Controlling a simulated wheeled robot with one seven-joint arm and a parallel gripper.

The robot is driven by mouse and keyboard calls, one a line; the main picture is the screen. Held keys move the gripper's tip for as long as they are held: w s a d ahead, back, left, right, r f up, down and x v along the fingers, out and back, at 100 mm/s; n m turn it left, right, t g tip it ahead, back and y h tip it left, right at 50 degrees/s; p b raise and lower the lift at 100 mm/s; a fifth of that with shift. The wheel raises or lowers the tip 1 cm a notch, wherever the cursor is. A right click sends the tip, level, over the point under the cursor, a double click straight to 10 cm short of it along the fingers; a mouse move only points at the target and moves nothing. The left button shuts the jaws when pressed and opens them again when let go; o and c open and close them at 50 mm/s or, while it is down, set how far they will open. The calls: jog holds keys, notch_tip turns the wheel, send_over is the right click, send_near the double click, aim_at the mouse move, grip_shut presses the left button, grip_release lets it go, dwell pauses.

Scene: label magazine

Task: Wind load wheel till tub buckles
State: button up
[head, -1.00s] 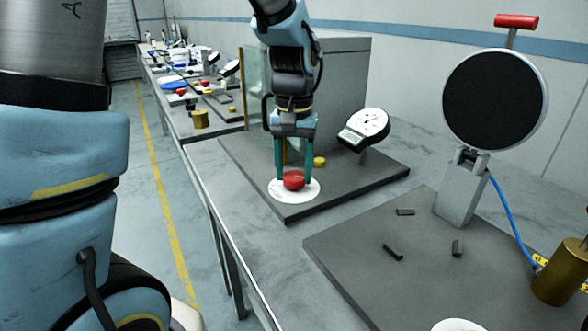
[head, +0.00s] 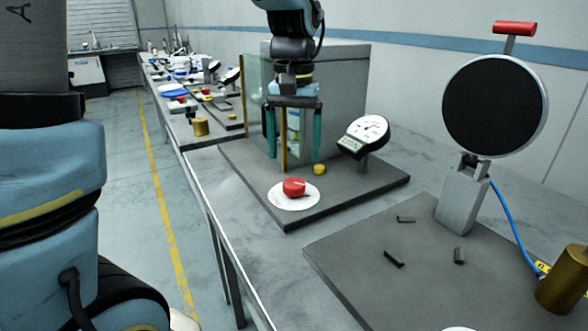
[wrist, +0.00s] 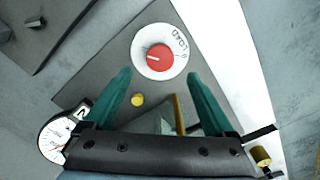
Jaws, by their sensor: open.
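The load wheel is a red knob (head: 294,187) on a round white plate (head: 283,201) at the front of a dark base. In the wrist view the knob (wrist: 159,57) has a pale pointer line, and its plate reads LOAD. My gripper (head: 293,153) is open and empty above and behind the knob, not touching it. Its green fingers (wrist: 158,75) point toward the knob in the wrist view. Behind the fingers is a grey cabinet (head: 345,85) with a glass panel. A pale item with green and yellow, perhaps the tub, shows partly between the fingers; its shape is unclear.
A dial gauge (head: 363,133) with a small display stands right of the cabinet. A yellow button (head: 319,169) sits on the base. At the right are a black disc (head: 495,103) on a stand, dark loose pieces and a brass cylinder (head: 563,280).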

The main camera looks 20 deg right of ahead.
notch_tip(320, 180, up, 4)
jog(key=shift+r, duration=0.1)
dwell(0.4)
jog(key=w+a+f+n, duration=0.1)
jog(key=a+f, duration=0.1)
jog(key=a, duration=0.2)
jog(key=w+a+f, duration=0.1)
jog(key=a+f, duration=0.2)
jog(key=a, duration=0.1)
jog(key=w+a+f+n, duration=0.1)
jog(key=w+a+f, duration=0.1)
jog(key=a, duration=0.3)
jog(key=shift+f+n+t, duration=0.2)
jog(key=shift+n+t, duration=0.1)
jog(key=s+a+f+n, duration=0.1)
jog(key=a+f, duration=0.2)
jog(key=a, duration=0.3)
jog(key=s+a+f+n+t, duration=0.1)
jog(key=s+a+f, duration=0.1)
jog(key=a, duration=0.4)
jog(key=shift+a+f, duration=0.2)
jog(key=shift+f, duration=0.45)
jog(key=shift+w, duration=0.1)
